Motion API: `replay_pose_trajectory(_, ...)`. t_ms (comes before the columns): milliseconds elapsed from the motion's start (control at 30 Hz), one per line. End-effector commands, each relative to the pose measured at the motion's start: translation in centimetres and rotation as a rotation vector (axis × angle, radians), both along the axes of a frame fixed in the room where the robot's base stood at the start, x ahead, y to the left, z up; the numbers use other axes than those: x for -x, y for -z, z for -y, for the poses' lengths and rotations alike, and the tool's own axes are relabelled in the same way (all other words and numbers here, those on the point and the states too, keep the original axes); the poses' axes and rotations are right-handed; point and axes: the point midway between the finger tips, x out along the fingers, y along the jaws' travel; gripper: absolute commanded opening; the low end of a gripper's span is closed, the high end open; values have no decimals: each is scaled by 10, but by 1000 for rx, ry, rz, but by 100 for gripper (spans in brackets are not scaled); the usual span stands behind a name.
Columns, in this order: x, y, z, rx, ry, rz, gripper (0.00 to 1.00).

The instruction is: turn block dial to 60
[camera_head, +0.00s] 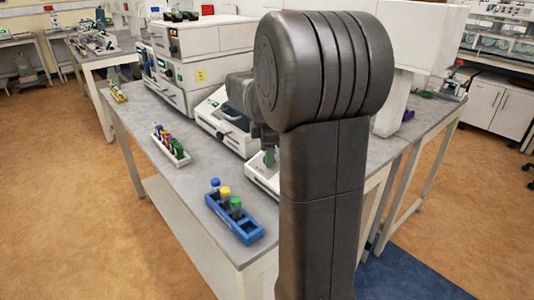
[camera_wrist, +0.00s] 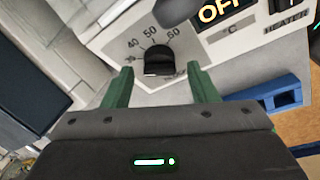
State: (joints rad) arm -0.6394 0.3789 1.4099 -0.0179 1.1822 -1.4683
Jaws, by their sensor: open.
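The block dial (camera_wrist: 158,61) is a black knob on a light panel in the wrist view. Marks around it include 40, 50 and 60, with 60 at its upper right. Where its pointer stands is too unclear to tell. My gripper (camera_wrist: 161,75) has two green fingers, open and apart, one on each side of the knob's lower part. The knob appears between and just beyond the fingertips; I see no contact. In the head view my gripper's green fingers (camera_head: 270,158) show small above a white device (camera_head: 262,177), largely hidden by my arm.
An OFF display (camera_wrist: 222,12) and a HEATER label sit right of the dial. In the head view a blue rack (camera_head: 248,234) with capped tubes stands at the bench's near edge. A white rack (camera_head: 160,139) and white instruments stand farther along the grey bench (camera_head: 190,190).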

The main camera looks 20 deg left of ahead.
Motion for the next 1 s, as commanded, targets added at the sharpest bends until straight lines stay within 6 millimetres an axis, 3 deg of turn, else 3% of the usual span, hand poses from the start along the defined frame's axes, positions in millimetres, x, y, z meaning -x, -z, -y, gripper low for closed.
replay_pose_trajectory(333, -1, 4, 0, 0, 0, 0, 53)
replay_pose_trajectory(567, -1, 4, 0, 0, 0, 0, 10)
replay_pose_trajectory(600, -1, 4, 0, 0, 0, 0, 8)
replay_pose_trajectory(1000, 0, 5, 0, -24, 77, 15, 9)
